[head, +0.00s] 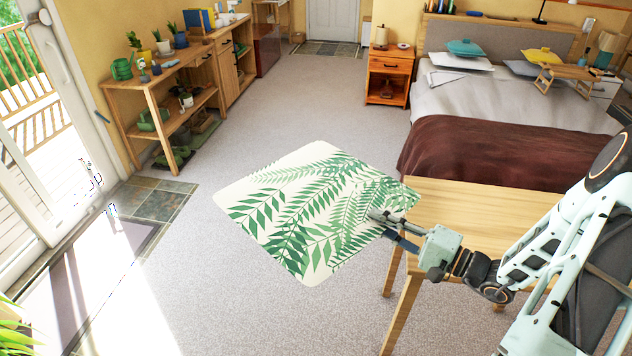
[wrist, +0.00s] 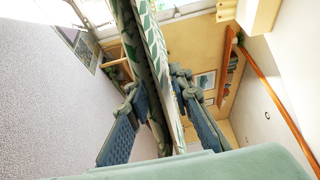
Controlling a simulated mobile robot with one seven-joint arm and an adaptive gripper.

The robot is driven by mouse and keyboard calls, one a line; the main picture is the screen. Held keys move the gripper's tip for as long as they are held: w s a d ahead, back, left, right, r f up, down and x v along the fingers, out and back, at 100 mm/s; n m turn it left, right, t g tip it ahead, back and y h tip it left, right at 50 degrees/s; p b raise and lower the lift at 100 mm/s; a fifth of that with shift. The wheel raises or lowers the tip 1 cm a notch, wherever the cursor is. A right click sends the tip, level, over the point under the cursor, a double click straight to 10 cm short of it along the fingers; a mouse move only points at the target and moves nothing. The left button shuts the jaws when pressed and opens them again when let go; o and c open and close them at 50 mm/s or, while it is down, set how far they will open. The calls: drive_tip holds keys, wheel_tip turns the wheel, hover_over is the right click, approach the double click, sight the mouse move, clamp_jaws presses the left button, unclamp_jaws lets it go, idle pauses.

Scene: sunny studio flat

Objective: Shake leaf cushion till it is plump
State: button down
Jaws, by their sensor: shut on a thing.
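The leaf cushion (head: 300,212) is a white square with green fern leaves, seen in the middle of the head view. My gripper (head: 385,222) is shut on its right edge, close to the corner. The cushion is held out to the left of my gripper, apparently in the air above the carpet. In the wrist view the cushion (wrist: 150,60) shows edge-on, between the two fingers of my gripper (wrist: 160,110). Its far side is hidden in the head view.
A wooden table (head: 470,215) stands right beside and below my gripper. The bed (head: 500,120) with a brown blanket is behind it. A wooden shelf (head: 165,85) with plants lines the left wall. Open carpet (head: 290,85) lies beyond the cushion.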

drive_tip(key=shift+r, duration=0.1)
drive_tip(key=shift+r, duration=3.6)
wheel_tip(320, 180, down, 8)
drive_tip(key=shift+w+r, duration=0.15)
drive_tip(key=shift+r, duration=0.2)
